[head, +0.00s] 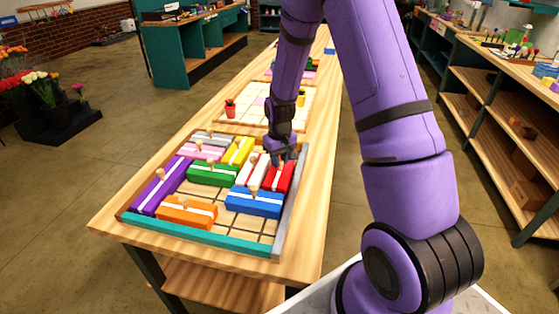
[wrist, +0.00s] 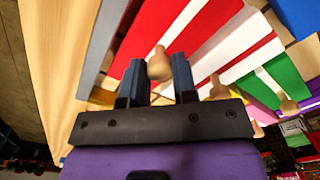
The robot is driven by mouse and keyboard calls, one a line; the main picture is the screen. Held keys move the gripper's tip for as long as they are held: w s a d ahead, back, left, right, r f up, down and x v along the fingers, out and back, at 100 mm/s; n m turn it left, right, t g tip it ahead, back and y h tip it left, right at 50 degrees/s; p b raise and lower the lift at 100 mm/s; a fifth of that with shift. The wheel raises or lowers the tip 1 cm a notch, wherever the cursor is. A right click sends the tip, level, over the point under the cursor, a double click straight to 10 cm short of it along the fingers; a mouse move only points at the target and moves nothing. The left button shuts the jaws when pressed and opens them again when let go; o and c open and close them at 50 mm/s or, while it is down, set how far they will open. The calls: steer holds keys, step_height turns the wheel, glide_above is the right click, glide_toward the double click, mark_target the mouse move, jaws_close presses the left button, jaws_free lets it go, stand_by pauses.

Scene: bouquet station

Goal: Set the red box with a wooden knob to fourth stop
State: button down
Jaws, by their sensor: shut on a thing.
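The red box (head: 283,180) with a pale stripe stands against the right side of the tray (head: 288,222). It also shows in the wrist view (wrist: 150,27). My gripper (head: 282,158) is over the far part of this box. In the wrist view, its two dark fingers (wrist: 158,80) stand on either side of the round wooden knob (wrist: 158,64) and are shut on it. In the head view my gripper largely hides the knob. I cannot make out any stop marks.
A white box with a red stripe (head: 254,171) lies just left of the red box. The blue box (head: 254,203) is in front of it, the yellow box (head: 238,151) beyond to the left. Bare tray cells show at the front right. A red pot (head: 230,110) stands farther back.

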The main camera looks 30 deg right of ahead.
steer(key=w+d, duration=0.6)
steer(key=shift+d, duration=0.1)
steer(key=c, duration=1)
jaws_free()
steer(key=shift+w, duration=0.1)
steer(key=shift+o, duration=0.4)
steer(key=shift+r, duration=0.1)
step_height(320, 180, up, 11)
steer(key=shift+f, duration=0.2)
